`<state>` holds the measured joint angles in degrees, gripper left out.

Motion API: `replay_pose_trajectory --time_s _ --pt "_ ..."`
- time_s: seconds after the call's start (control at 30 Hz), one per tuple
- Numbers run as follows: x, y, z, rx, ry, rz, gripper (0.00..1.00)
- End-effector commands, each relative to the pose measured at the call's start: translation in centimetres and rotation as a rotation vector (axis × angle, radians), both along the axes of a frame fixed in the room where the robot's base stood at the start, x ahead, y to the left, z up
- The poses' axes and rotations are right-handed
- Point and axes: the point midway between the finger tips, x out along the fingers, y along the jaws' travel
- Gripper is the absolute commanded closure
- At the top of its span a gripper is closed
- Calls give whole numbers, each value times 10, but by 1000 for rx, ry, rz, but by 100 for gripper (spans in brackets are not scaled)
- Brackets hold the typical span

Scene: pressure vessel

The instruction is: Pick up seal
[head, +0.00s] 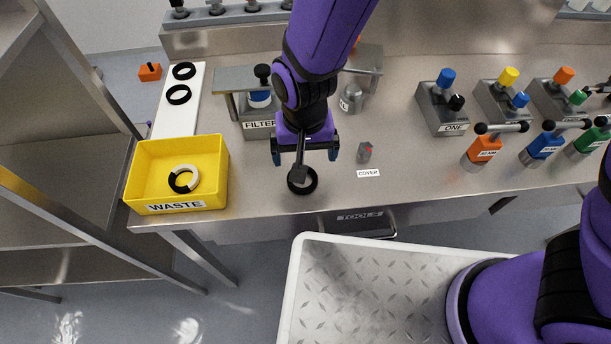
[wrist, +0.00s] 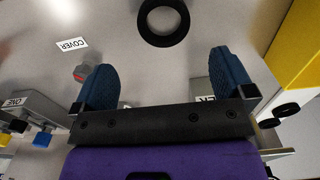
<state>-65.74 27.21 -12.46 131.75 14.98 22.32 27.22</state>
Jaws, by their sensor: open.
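A black ring, seemingly a seal (head: 304,192), lies flat on the steel bench near its front edge. It also shows at the top of the wrist view (wrist: 164,42), beyond the fingertips. My gripper (head: 305,150) is open and empty above the bench, close to this ring, and part of it hides the ring's upper part in the head view. In the wrist view my gripper's blue fingers (wrist: 163,68) are apart with only bare bench between them. Two more black rings (head: 184,64) (head: 178,103) lie on a white strip at the left.
A yellow WASTE bin (head: 140,175) at the left holds a part-black, part-white ring (head: 193,175). The FILTER stand (head: 258,131) is behind my gripper. A small grey piece with a red mark (head: 364,153) stands by the COVER label. Valve blocks (head: 440,112) are at the right.

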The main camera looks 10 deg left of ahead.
Motion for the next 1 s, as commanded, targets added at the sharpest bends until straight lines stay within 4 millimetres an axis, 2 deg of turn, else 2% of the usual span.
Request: replay_pose_trajectory --time_s 0.1,0.37,0.7,1.0 --pt "0 0 -15 -2 1 0 0" --pt "-2 0 -31 -1 2 -1 0" --pt "-6 3 -71 -1 2 -1 0" --pt "-6 4 -76 1 -1 0 0"
